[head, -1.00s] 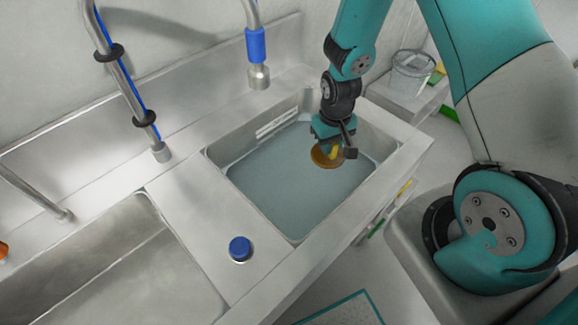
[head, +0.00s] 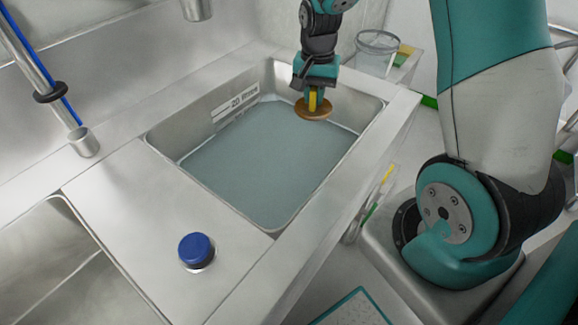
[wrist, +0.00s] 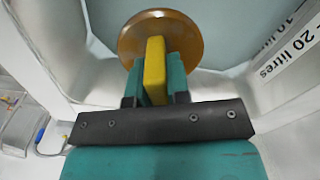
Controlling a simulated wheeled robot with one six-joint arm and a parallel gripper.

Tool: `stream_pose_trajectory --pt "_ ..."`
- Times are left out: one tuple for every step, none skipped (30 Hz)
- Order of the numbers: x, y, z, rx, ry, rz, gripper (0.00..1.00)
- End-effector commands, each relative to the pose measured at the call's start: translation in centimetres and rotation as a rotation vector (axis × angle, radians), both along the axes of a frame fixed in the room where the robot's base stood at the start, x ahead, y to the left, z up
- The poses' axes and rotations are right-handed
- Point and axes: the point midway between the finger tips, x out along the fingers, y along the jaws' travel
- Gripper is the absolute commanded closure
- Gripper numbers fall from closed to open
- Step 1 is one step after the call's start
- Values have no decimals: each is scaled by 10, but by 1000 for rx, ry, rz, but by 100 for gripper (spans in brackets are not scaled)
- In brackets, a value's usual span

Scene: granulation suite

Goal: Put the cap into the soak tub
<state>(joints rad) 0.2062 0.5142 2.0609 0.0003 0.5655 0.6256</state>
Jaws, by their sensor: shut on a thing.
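An amber-brown round cap with a yellow upright grip tab hangs from my gripper. The cap (head: 313,113) shows in the head view over the far right end of the soak tub (head: 160,146). The tub is a steel basin holding grey-blue liquid, with a litre scale on its wall. My gripper (head: 314,92) points down and is shut on the yellow tab. In the wrist view the two teal fingers (wrist: 156,70) clasp the tab, with the cap's disc (wrist: 189,38) beyond them. I cannot tell how far the cap is above the liquid.
A blue-topped round piece (head: 196,250) stands on the steel counter left of the tub. Another basin (head: 60,275) lies at the lower left. A faucet pipe (head: 80,140) and a nozzle (head: 196,8) rise behind. A clear container (head: 377,52) stands beyond the tub's far right end.

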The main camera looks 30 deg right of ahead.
Motion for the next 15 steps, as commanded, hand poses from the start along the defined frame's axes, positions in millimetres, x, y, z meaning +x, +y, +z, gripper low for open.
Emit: stream_pose_trajectory --pt "-2 0 -13 2 8 -1 100" --pt "-2 0 -21 2 7 0 100" --pt "-2 0 -33 2 8 0 100" --pt "-2 0 -42 3 9 0 100" --pt "-2 0 -50 2 8 0 100" --pt "-2 0 -62 1 8 1 100" --pt "-2 0 -70 1 8 1 100" --pt "-2 0 -79 2 8 1 100" --pt "-2 0 -90 2 8 1 100" --pt "-2 0 -98 1 6 1 100" --pt "-2 0 -106 2 7 1 100" --pt "-1 0 -115 2 6 1 100" --pt "-1 0 -121 1 5 2 100" --pt "-1 0 -126 1 3 2 100" --pt "-1 0 -132 1 3 2 100"
